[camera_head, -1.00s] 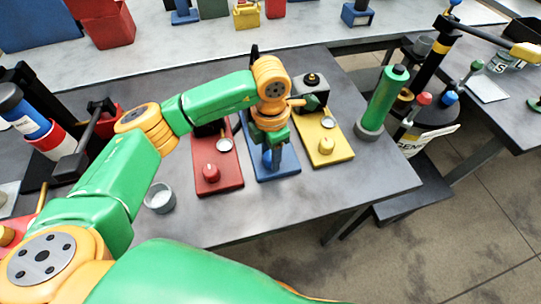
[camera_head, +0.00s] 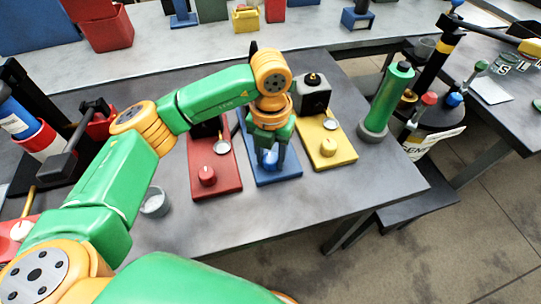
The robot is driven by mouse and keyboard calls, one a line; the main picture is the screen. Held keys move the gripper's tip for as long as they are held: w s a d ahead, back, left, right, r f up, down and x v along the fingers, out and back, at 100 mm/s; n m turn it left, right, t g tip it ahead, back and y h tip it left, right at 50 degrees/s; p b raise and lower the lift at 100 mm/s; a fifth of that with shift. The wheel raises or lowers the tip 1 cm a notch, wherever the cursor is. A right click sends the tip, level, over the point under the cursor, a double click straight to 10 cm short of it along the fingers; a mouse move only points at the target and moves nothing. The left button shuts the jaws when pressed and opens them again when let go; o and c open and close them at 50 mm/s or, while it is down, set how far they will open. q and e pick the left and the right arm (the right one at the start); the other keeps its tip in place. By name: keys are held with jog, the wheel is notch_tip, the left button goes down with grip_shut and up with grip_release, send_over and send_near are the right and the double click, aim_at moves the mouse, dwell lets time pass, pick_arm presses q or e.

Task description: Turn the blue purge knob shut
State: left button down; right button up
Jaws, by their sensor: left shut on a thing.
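The blue purge knob (camera_head: 270,160) is on the blue base plate (camera_head: 284,176), between the red and yellow plates. My left gripper (camera_head: 269,157) points down over the blue plate and is shut on the blue knob. The fingers and wrist hide most of the knob and the upper part of the blue unit. My right gripper is not in view.
A red plate with a red knob (camera_head: 207,175) stands close on the left, a yellow plate with a yellow knob (camera_head: 328,146) close on the right. A green cylinder (camera_head: 388,97) stands further right. A small grey cup (camera_head: 154,201) is near my left arm. The table front is clear.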

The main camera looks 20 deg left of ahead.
aim_at(270, 158)
pick_arm(q)
jog(key=shift+w+r, duration=0.1)
dwell(0.3)
jog(key=shift+c, duration=1.9)
grip_release()
notch_tip(270, 158, up, 7)
jog(key=shift+r+b, duration=0.1)
jog(key=shift+b, duration=0.3)
